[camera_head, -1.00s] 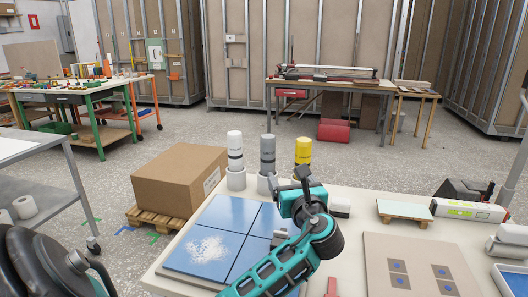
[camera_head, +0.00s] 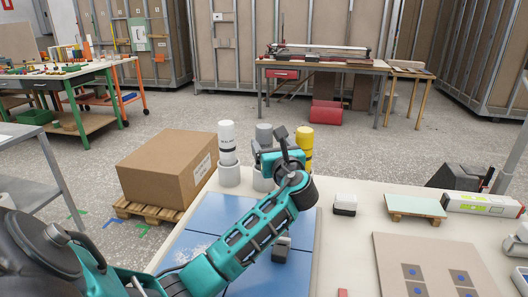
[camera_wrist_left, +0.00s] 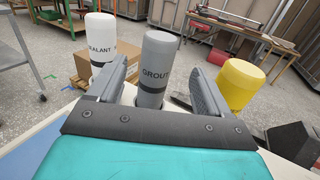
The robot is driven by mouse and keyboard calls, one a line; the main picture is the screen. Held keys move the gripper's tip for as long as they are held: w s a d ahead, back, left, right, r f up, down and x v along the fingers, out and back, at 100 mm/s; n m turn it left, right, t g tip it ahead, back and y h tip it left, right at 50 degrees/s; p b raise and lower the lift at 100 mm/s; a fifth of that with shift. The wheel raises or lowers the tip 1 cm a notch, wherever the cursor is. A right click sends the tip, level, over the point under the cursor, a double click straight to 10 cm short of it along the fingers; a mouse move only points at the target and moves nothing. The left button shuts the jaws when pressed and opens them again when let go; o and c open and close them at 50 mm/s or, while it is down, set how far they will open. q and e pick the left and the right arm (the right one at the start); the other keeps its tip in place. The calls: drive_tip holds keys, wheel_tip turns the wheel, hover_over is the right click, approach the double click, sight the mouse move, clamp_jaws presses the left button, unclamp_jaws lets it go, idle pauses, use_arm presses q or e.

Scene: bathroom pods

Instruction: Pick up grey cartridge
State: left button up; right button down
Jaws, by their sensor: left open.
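The grey cartridge (camera_head: 264,134) stands upright in a holder at the back edge of the table, between a white cartridge (camera_head: 227,140) and a yellow cartridge (camera_head: 304,146). In the left wrist view the grey cartridge (camera_wrist_left: 157,68), marked "GROUT", stands between the two fingers of my left gripper (camera_wrist_left: 160,85), with visible room on both sides. My left gripper (camera_head: 283,138) is open and in front of the grey cartridge in the head view, hiding its lower part. My right gripper is not in view.
The white cartridge (camera_wrist_left: 101,42) and yellow cartridge (camera_wrist_left: 240,82) stand close outside the fingers. Blue tiles (camera_head: 215,225) lie under my left arm. A cardboard box (camera_head: 167,168) on a pallet stands beyond the table at left. A small white-and-black block (camera_head: 345,203) lies to the right.

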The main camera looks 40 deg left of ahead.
sight(266, 137)
use_arm(q)
drive_tip(key=x, duration=0.7)
drive_tip(key=shift+a+b, duration=0.2)
drive_tip(key=shift+b, duration=0.1)
drive_tip(key=shift+c, duration=0.4)
clamp_jaws()
drive_tip(key=shift+r, duration=0.1)
